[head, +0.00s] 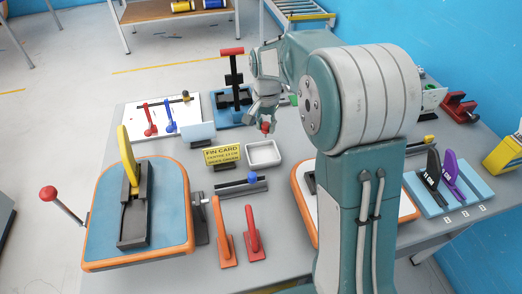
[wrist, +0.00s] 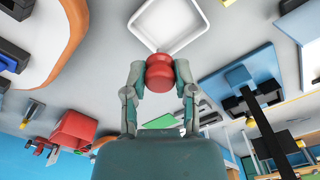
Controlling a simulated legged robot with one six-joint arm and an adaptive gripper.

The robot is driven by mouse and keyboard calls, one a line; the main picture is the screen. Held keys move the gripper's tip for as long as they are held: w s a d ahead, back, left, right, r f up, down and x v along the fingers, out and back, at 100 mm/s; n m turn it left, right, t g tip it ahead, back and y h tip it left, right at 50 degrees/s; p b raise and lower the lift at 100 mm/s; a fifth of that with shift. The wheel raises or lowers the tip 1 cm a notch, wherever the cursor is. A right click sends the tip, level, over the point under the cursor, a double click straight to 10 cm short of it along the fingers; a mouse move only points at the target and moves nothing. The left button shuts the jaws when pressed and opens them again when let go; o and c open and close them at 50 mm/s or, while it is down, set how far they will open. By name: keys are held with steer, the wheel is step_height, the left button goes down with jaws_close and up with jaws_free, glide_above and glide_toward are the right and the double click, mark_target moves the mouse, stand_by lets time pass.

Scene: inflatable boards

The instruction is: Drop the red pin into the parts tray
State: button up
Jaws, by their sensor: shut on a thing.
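The red pin (wrist: 159,73) is a rounded, stepped red piece held between the two fingers of my gripper (wrist: 160,80) in the wrist view. In the head view, my gripper (head: 265,122) hangs over the table with a bit of the red pin (head: 265,128) showing below it. The parts tray (head: 263,154) is a small white square tray with raised walls and looks empty. It lies just in front of my gripper in the head view. In the wrist view the tray (wrist: 137,22) is beyond the pin, and the pin overlaps its near corner. The pin's lower end is hidden.
A yellow card sign (head: 222,155) stands left of the tray. A grey bar with a blue knob (head: 241,186) lies in front of it. A black and red clamp on a blue base (head: 232,95) stands behind. Orange-edged boards flank the tray's front area.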

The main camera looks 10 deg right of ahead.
steer(key=shift+d+f, duration=0.1)
steer(key=shift+f, duration=2.75)
steer(key=o, duration=0.9)
step_height(320, 180, up, 12)
steer(key=shift+f, duration=0.1)
